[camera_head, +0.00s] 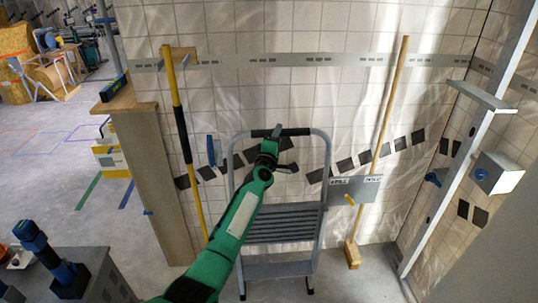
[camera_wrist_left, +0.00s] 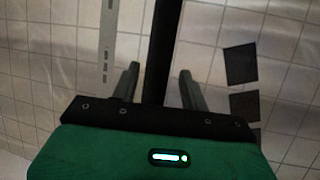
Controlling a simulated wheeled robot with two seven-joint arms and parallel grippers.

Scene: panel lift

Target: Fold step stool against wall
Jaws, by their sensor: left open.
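The step stool (camera_head: 285,222) stands unfolded on the floor in front of the tiled wall, with grey ribbed steps and a tube frame. Its black top handle bar (camera_head: 295,132) also shows in the left wrist view (camera_wrist_left: 163,50), running between the fingers. My left gripper (camera_head: 276,134) is at this bar, near its middle. Its two fingers (camera_wrist_left: 158,85) are apart, one on each side of the bar, and not closed on it. My green arm hides part of the stool's left side and steps. My right gripper is not seen.
A yellow pole (camera_head: 178,120) stands left of the stool, and a broom (camera_head: 380,140) leans on the wall at right. A grey plate (camera_head: 354,189) is beside the stool's right side. A wooden-topped post (camera_head: 150,180) stands at left. A metal frame (camera_head: 455,165) is at far right.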

